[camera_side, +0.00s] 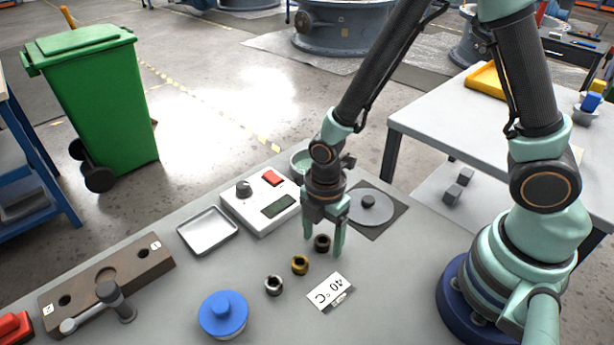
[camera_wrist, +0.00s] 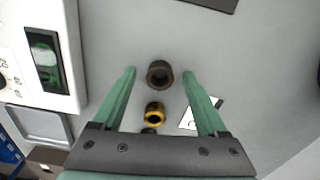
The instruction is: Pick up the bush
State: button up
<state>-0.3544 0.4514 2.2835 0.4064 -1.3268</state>
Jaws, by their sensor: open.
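Three small ring-shaped bushes stand in a row on the grey table. The dark brown bush (camera_side: 322,243) is nearest my gripper, the brass bush (camera_side: 300,265) is in the middle, and the steel bush (camera_side: 274,285) is farthest. My gripper (camera_side: 323,246) points down, open, with a fingertip on either side of the dark bush. In the wrist view the dark bush (camera_wrist: 160,74) lies between the green fingertips (camera_wrist: 159,73), with a gap on both sides. The brass bush (camera_wrist: 153,115) is behind it, and the steel bush is mostly hidden by the gripper body.
A white card reading 40 °C (camera_side: 330,292) and a blue lidded part (camera_side: 223,314) lie nearby. A white instrument box (camera_side: 259,203), a metal tray (camera_side: 207,231) and a grey disc (camera_side: 369,208) stand behind. A brown block with holes (camera_side: 140,262) is at left.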

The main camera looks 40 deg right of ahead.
grip_shut()
jog(key=shift+r, duration=0.15)
